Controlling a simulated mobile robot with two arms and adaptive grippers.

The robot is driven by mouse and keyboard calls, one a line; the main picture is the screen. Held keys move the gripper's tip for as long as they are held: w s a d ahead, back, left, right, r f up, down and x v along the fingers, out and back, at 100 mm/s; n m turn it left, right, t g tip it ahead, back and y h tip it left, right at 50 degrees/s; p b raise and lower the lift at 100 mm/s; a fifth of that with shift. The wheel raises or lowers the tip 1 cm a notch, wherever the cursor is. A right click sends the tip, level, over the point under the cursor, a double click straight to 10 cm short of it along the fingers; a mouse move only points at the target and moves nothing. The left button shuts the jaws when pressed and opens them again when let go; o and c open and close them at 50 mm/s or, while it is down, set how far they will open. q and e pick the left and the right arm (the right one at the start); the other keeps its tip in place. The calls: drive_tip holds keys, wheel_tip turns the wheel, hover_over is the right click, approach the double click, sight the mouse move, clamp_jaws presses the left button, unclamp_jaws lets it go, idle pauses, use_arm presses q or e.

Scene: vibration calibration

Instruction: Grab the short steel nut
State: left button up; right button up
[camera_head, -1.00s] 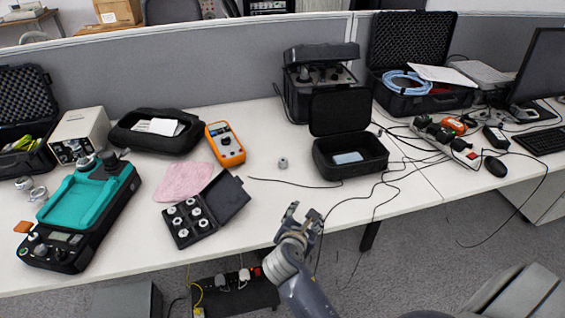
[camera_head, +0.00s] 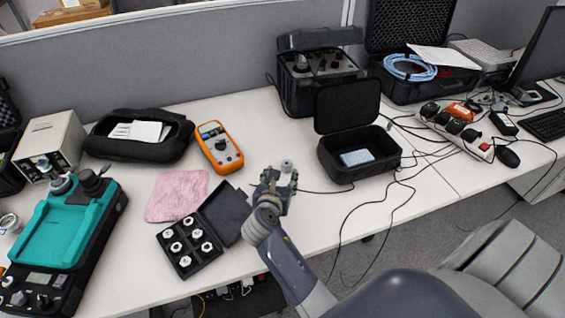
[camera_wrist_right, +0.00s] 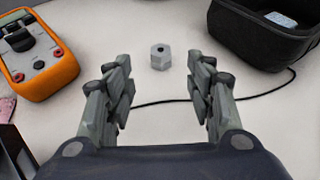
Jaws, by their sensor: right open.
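The short steel nut (camera_head: 287,166) stands alone on the white table, right of the orange multimeter. In the right wrist view the nut (camera_wrist_right: 160,57) is a small grey hexagonal piece with a dark hole in its top. It sits ahead of my right gripper (camera_wrist_right: 160,92), centred between the fingers and beyond their tips. In the head view my right gripper (camera_head: 276,182) is just on the near side of the nut, open and empty. My left gripper is in neither view.
The orange multimeter (camera_head: 218,147) lies left of the nut, the open black case (camera_head: 345,172) right. A thin black cable (camera_wrist_right: 180,100) crosses between my fingers. An open black box (camera_head: 196,255) with several white-and-dark pieces and a pink cloth (camera_head: 176,195) lie to the left.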

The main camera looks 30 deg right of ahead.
sight(286, 165)
drive_tip(key=x, duration=0.2)
drive_tip(key=shift+w+d+f, duration=0.1)
drive_tip(key=shift+w+d, duration=0.1)
drive_tip(key=shift+d, duration=0.15)
drive_tip(key=shift+w+d+f, duration=0.15)
drive_tip(key=shift+w, duration=0.1)
drive_tip(key=x, duration=0.4)
drive_tip(key=shift+f+b, duration=0.1)
drive_tip(key=shift+b, duration=0.25)
drive_tip(key=shift+w+d+f, duration=0.1)
drive_tip(key=shift+w+d, duration=0.15)
drive_tip(key=shift+w, duration=0.05)
drive_tip(key=shift+c, duration=0.2)
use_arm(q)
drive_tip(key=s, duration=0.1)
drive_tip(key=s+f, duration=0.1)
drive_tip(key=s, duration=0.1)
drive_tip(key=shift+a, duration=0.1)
use_arm(e)
clamp_jaws()
